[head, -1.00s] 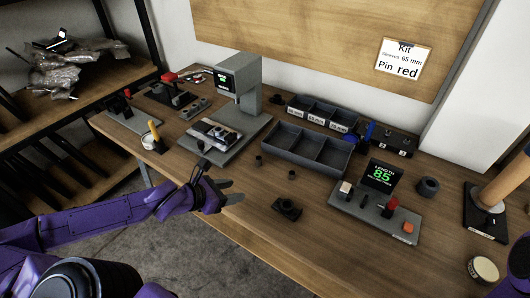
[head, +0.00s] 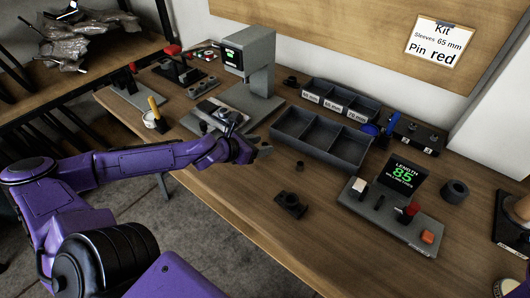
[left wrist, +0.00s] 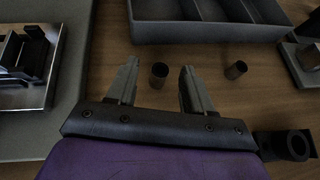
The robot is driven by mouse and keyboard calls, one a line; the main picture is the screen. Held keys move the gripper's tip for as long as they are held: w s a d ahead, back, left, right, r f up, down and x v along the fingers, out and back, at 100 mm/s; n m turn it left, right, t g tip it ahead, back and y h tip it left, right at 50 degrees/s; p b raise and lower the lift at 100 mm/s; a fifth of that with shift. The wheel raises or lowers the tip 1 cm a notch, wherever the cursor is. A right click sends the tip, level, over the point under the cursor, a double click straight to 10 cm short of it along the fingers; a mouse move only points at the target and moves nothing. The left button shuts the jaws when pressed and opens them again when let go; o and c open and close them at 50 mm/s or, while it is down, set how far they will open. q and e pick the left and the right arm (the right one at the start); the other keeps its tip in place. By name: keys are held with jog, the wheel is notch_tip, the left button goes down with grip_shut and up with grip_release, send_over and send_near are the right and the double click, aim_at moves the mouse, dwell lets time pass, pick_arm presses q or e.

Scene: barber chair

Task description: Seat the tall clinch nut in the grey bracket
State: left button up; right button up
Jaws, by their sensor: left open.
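My left gripper (head: 256,150) is open above the bench, just in front of the long grey bin. In the left wrist view its fingers (left wrist: 159,70) point toward two small dark cylinders, probably the clinch nuts. One cylinder (left wrist: 159,76) appears between the fingertips, untouched; the other (left wrist: 236,70) stands to the right. One cylinder shows in the head view (head: 300,165); my gripper seems to hide the other. I cannot tell which is taller. A dark bracket-like block with a round hole (head: 290,204) lies nearer the front edge. A silver fixture plate (head: 212,112) lies on the press base. Which one is the grey bracket is unclear.
The grey press (head: 258,75) stands behind my gripper. The long divided bin (head: 318,155) and labelled sleeve bins (head: 338,100) are behind the cylinders. A length gauge reading 85 (head: 395,215) is at right. The bench's front middle is mostly clear.

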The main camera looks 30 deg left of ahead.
pick_arm(q)
jog(key=shift+w+d+f, duration=0.15)
jog(key=shift+w+f, duration=0.2)
jog(key=shift+w, duration=0.15)
jog(key=shift+s+r, duration=0.1)
jog(key=shift+c, duration=0.6)
grip_shut()
